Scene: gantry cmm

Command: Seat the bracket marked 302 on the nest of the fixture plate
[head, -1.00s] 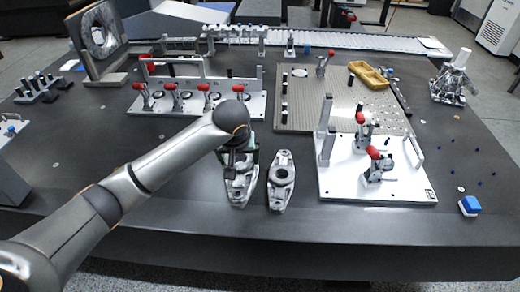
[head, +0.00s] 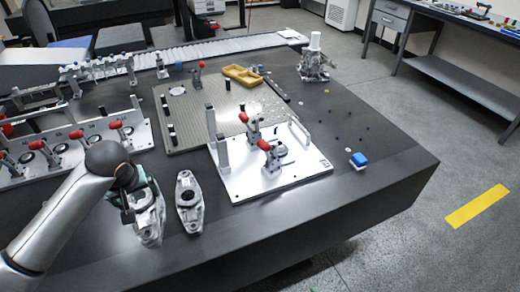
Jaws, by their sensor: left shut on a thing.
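My left gripper (head: 130,190) is shut on a grey metal bracket (head: 149,224) near the table's front edge; the fingers and the bracket's top are partly hidden by the wrist. I cannot tell whether this bracket touches the table. A second, similar bracket (head: 189,203) lies just right of it, apart from the gripper. No marking is legible on either. A white fixture plate (head: 240,188) with uprights and two red-handled clamps (head: 272,156) lies right of the brackets. Its nest is hard to make out among the clamps. My right gripper is not in view.
Another white plate (head: 139,137) with several red-handled clamps is at left. A perforated board (head: 190,118) with a yellow tray (head: 243,75) lies behind the fixture plate. A blue block (head: 358,159) sits near the right edge. The dark table (head: 390,125) is mostly clear at right.

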